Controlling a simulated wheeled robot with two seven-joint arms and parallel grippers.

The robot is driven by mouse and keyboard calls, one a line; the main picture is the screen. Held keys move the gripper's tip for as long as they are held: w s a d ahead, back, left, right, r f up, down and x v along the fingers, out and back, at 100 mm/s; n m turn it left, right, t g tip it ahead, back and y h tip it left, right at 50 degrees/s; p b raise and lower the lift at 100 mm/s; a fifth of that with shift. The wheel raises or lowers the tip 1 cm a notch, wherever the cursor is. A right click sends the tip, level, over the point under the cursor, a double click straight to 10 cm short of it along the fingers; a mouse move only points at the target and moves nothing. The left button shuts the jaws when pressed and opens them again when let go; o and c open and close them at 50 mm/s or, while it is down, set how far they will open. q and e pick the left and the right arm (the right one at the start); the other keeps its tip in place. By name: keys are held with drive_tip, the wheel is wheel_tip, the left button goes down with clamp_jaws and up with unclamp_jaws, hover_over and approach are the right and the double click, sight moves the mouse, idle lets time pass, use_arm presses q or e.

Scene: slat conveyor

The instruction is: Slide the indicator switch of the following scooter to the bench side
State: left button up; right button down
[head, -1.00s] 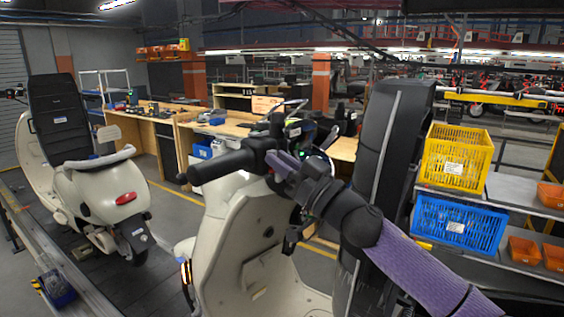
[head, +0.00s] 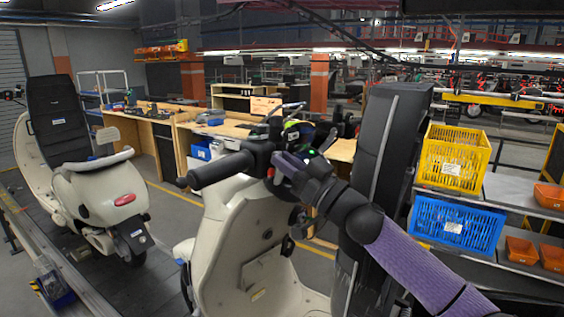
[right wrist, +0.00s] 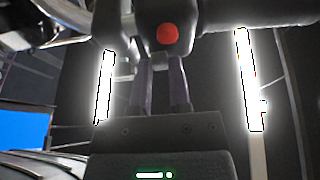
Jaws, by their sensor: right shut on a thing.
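The cream following scooter (head: 245,235) stands near me, its handlebar with a black left grip (head: 220,170) toward me. The switch housing (head: 263,150) sits at the inner end of the grip, with a red button (head: 270,172) showing. My right gripper (head: 283,163) reaches the housing from the right. In the right wrist view its two purple fingers (right wrist: 160,62) are close together against the housing, below the red button (right wrist: 167,34). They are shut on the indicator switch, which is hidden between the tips. My left gripper is not in view.
Another cream scooter (head: 100,190) stands ahead on the conveyor (head: 110,275) at the left. Wooden benches (head: 170,120) stand behind. A rack with yellow (head: 455,158) and blue (head: 455,225) crates is at the right.

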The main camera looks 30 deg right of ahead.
drive_tip(key=c, duration=0.8)
unclamp_jaws()
drive_tip(key=shift+d, duration=0.1)
drive_tip(key=shift+c, duration=0.2)
drive_tip(key=shift+o, duration=1.4)
drive_tip(key=shift+d, duration=0.15)
drive_tip(key=b+v, duration=0.5)
drive_tip(key=v, duration=0.4)
drive_tip(key=shift+s+f, duration=0.2)
drive_tip(key=shift+s, duration=0.15)
drive_tip(key=shift+d, duration=0.1)
